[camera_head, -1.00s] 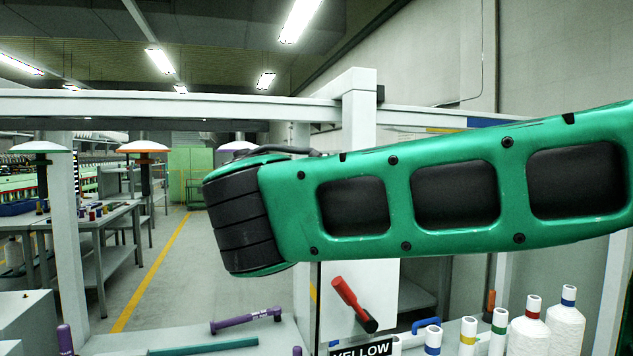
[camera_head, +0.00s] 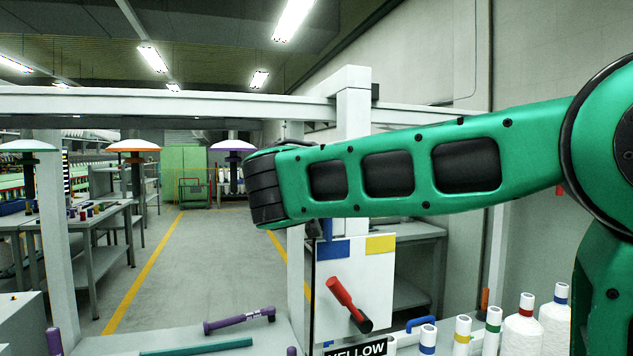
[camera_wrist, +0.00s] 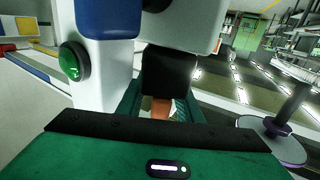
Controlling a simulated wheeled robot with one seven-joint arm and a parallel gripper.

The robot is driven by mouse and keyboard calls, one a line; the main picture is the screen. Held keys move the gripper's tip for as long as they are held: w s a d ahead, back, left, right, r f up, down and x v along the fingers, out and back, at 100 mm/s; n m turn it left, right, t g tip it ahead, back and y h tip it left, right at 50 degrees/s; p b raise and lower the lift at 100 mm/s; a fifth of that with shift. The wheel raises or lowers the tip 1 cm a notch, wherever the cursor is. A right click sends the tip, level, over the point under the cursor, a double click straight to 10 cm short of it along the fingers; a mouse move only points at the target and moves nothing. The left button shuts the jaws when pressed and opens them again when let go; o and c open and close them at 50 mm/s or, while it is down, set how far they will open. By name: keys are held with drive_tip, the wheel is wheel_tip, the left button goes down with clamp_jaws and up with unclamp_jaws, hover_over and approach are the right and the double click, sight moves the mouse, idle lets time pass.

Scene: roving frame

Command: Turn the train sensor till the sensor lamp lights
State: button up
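In the wrist view, a white housing (camera_wrist: 100,75) carries a round green lamp or button (camera_wrist: 70,62) in a dark ring; I cannot tell whether it is lit. A blue block (camera_wrist: 108,18) is at its top. A black block (camera_wrist: 168,72) beside it, with a small orange part (camera_wrist: 160,108) below, sits in front of my gripper. Which of these is the train sensor is unclear. My gripper's green body fills the bottom of the wrist view; its fingertips do not show clearly. In the head view my gripper is hidden behind my arm's end.
A white panel (camera_head: 384,278) with blue and yellow patches stands below my arm, with a red lever (camera_head: 340,292) in front. A purple tool (camera_head: 240,320) lies on the bench. Several yarn cones (camera_head: 522,330) stand at right. A white beam (camera_head: 180,102) crosses behind.

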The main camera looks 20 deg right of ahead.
clamp_jaws()
drive_tip(key=shift+n+y, duration=0.3)
drive_tip(key=shift+y, duration=0.1)
drive_tip(key=shift+w+a+n+t+y, duration=0.1)
drive_tip(key=shift+a+n+t+y, duration=0.2)
drive_tip(key=shift+n+y, duration=0.65)
drive_tip(key=shift+w+a+n+t+y, duration=0.15)
drive_tip(key=shift+n+t+y, duration=0.25)
drive_tip(key=shift+y, duration=0.85)
drive_tip(key=shift+a+n+t+y, duration=0.25)
drive_tip(key=shift+n+y, duration=0.6)
drive_tip(key=shift+y, duration=0.25)
